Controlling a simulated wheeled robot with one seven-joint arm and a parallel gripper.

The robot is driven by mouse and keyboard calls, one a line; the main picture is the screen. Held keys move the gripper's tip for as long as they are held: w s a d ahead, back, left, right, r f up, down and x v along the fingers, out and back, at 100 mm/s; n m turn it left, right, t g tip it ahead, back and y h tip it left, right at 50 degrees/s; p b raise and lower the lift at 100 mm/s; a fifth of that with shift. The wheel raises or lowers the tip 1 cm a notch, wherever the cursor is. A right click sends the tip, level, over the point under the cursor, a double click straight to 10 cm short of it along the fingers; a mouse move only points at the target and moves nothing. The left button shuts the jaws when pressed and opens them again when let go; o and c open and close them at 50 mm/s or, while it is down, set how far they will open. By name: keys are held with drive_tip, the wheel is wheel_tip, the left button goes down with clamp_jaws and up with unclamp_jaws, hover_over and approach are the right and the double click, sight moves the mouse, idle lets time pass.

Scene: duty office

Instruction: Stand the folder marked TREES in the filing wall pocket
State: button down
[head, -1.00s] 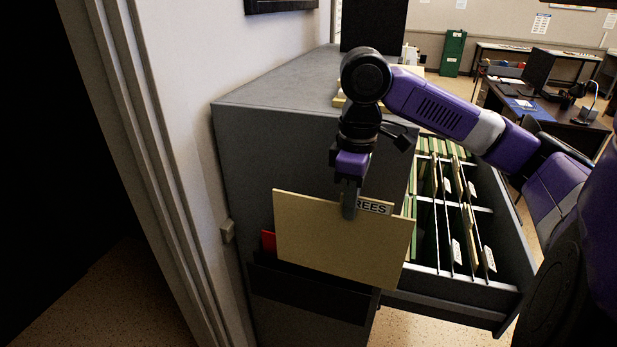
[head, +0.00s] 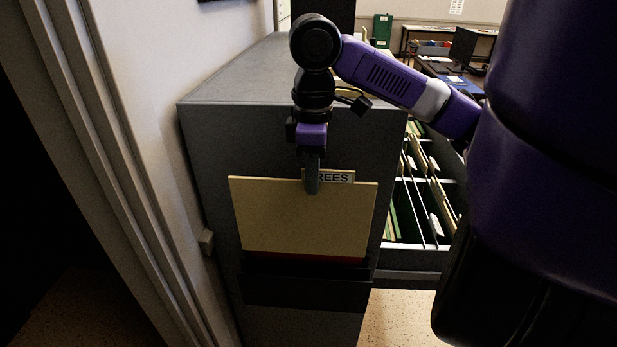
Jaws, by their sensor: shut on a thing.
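The cream folder (head: 300,220) has a tab reading "REES", with its first letter hidden by my finger. My gripper (head: 311,186) is shut on the folder's top edge beside the tab and points down. The folder hangs roughly level and upright in front of the grey cabinet's end. The black wall pocket (head: 305,288) is fixed low on that cabinet end. The folder's lower edge is just above the pocket's mouth. A strip of a red folder (head: 305,258) shows between them, mostly hidden behind the cream folder.
The grey cabinet (head: 240,80) has an open drawer (head: 420,255) on the right with several hanging files. A door frame and wall (head: 130,110) stand close on the left. My arm covers much of the right side. Desks are far behind.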

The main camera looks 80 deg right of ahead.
sight(312, 253)
drive_tip(key=shift+f+b, duration=6.9)
drive_tip(key=shift+f, duration=3)
drive_tip(key=c, duration=1.5)
unclamp_jaws()
wheel_tip(312, 253, up, 7)
drive_tip(key=p, duration=0.7)
